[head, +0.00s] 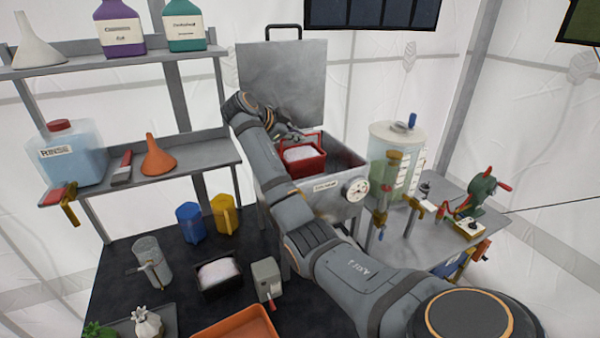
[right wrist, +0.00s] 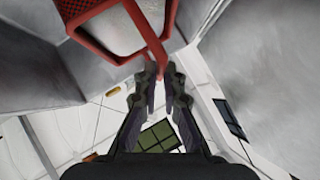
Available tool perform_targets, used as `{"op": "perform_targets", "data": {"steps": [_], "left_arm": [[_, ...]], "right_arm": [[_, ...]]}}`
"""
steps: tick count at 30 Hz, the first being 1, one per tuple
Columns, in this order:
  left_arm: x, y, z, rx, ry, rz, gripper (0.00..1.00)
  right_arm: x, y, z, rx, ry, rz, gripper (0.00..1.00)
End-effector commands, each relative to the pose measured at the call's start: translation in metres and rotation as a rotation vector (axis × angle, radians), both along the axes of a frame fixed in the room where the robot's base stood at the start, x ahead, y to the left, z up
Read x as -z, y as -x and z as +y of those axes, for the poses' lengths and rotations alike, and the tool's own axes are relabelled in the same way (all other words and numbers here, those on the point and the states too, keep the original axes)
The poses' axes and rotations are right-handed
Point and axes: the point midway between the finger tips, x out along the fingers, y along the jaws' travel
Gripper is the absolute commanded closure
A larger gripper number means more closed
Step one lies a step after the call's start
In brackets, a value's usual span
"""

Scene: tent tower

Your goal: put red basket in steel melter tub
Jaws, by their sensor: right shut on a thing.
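The red basket (head: 304,166) holds white material and appears at the mouth of the steel melter tub (head: 309,200). I cannot tell whether it rests on the tub's floor or hangs. The tub's grey lid (head: 285,78) stands open behind it. My right gripper (head: 294,135) is at the basket's top, shut on its handle. In the right wrist view the red basket (right wrist: 98,30) is at the upper left, and its handle reaches the fingertips of my right gripper (right wrist: 163,78). My right arm hides part of the tub's left side. My left gripper is not in view.
A clear tank (head: 393,150) stands just right of the tub, with a hand-cranked green device (head: 481,193) beyond. Left are a shelf with a rinse jug (head: 72,155) and orange funnel (head: 159,156), and a dark table with blue (head: 190,224) and yellow (head: 225,214) jugs.

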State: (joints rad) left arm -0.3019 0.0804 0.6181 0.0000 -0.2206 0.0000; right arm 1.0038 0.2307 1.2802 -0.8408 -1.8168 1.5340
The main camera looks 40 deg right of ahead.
Motion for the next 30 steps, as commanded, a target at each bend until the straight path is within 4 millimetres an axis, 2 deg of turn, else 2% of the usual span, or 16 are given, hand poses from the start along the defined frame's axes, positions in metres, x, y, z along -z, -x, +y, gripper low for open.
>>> {"op": "perform_targets", "data": {"steps": [1,3,11,18,29,30], "left_arm": [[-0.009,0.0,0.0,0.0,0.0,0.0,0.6],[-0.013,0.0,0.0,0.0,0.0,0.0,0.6],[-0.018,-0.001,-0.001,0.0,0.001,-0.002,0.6],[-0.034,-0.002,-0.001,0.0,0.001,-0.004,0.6],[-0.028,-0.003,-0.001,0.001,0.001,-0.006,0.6],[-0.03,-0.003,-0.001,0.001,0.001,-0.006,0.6]], "right_arm": [[0.004,0.0,-0.001,0.0,0.003,0.0,1.0],[0.015,0.0,-0.001,0.0,0.003,-0.001,1.0],[0.031,0.0,-0.001,0.0,0.003,-0.003,1.0],[0.065,0.0,-0.001,0.0,0.003,-0.003,1.0],[0.072,0.0,-0.001,0.001,0.003,-0.006,1.0],[0.072,0.0,0.0,0.0,0.0,-0.002,0.87]]}}
